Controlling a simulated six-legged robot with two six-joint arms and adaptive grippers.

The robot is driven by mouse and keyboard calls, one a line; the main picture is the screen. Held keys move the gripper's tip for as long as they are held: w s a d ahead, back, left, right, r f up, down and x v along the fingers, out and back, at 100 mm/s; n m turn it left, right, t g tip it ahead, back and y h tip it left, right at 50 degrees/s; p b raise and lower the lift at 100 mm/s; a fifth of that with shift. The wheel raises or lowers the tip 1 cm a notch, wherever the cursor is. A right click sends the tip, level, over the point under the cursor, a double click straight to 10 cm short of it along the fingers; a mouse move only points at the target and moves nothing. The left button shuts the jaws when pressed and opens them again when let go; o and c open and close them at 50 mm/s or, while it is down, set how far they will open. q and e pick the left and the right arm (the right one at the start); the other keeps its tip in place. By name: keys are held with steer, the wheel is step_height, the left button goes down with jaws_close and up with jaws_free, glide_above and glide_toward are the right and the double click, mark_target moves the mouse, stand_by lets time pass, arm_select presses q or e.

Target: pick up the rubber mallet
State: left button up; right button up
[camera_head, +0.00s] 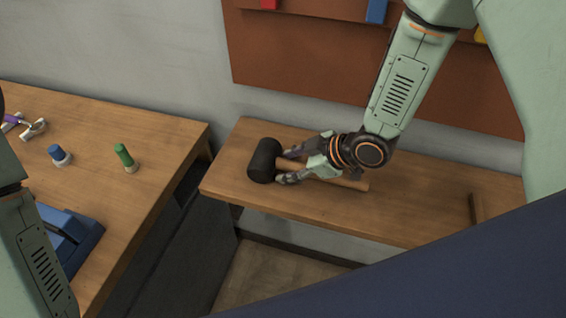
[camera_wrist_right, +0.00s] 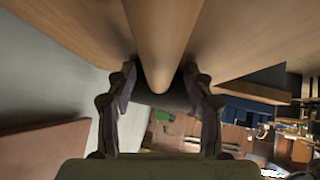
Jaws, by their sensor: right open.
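The rubber mallet lies on a narrow wooden bench, with its black head (camera_head: 264,160) at the left in the head view and its wooden handle (camera_head: 350,183) running to the right. My right gripper (camera_head: 289,166) is open at the handle just beside the head, one finger on each side. In the right wrist view the handle (camera_wrist_right: 162,45) runs between the two separated fingers of the gripper (camera_wrist_right: 160,88), and the dark head (camera_wrist_right: 165,100) shows partly behind it. Whether the fingers touch the handle cannot be told. My left arm shows at the left edge, but its gripper is out of view.
A workbench (camera_head: 90,180) at left holds green (camera_head: 124,157) and blue (camera_head: 59,154) handled items. A red-brown board (camera_head: 300,60) hangs behind.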

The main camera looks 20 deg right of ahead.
steer(key=shift+d, duration=0.15)
steer(key=shift+c, duration=0.4)
steer(key=shift+s+a, duration=0.1)
steer(key=shift+a, duration=0.1)
steer(key=c, duration=0.4)
steer(key=shift+d, duration=0.1)
jaws_close()
